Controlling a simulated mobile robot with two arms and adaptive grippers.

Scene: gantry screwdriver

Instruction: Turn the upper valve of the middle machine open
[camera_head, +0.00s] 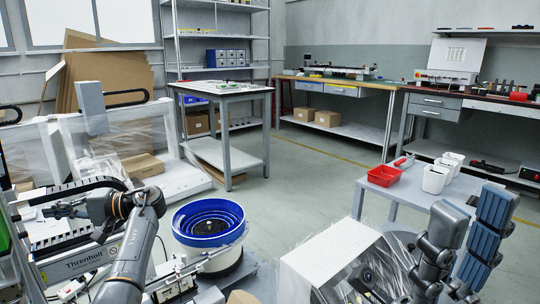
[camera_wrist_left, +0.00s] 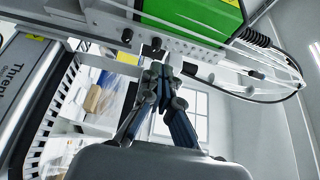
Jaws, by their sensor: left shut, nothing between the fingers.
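My left gripper (camera_head: 62,208) is at the left of the head view, in front of the white machine marked Threnholt (camera_head: 85,262). In the left wrist view, the gripper (camera_wrist_left: 160,76) is shut with nothing between its fingers. Its tips are close below a pale panel (camera_wrist_left: 188,47) with several small holes and fittings. Small black knobs (camera_wrist_left: 127,36) project from this panel; I cannot tell which is the upper valve or whether the tips touch one. My right gripper (camera_head: 474,215) is at the lower right of the head view, fingers apart and empty.
A green box (camera_wrist_left: 200,14) and a coiled black cable (camera_wrist_left: 262,42) lie close to the left gripper. A blue bowl feeder (camera_head: 208,222) stands right of my left arm. The middle floor is clear.

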